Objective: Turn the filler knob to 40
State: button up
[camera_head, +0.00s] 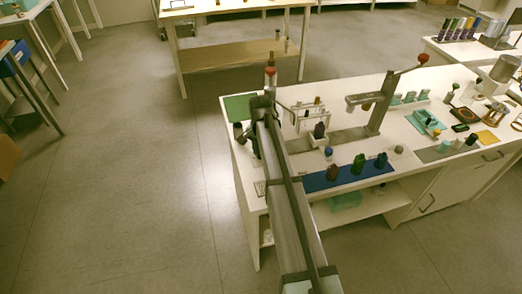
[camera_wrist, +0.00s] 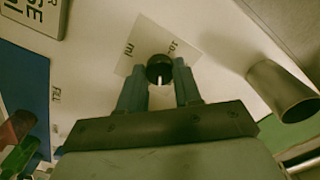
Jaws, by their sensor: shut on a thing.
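The filler knob (camera_wrist: 160,66) is a small round black knob with a pale mark on its near side in the wrist view. It sits in front of a white dial plate (camera_wrist: 135,62) with "ml" and a partly covered number on it. The plate's other markings are hidden or too small to read. My gripper (camera_wrist: 160,76) has its two grey-blue fingers on either side of the knob and is shut on it. In the head view my arm covers the knob, and the dial cannot be made out.
A metal cup (camera_wrist: 282,92) stands close right of my fingers in the wrist view. A blue mat (camera_head: 345,176) holds several dark bottles. A filler stand with a red-balled lever (camera_head: 422,58) stands behind it. A green mat (camera_head: 240,107) lies at the table's back left corner.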

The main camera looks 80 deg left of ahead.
jog(key=m, duration=0.5)
jog(key=shift+m, duration=0.4)
dwell(0.4)
jog(key=o, duration=1)
jog(key=shift+o, duration=0.2)
jog(key=shift+r, duration=0.1)
notch_tip(320, 180, up, 14)
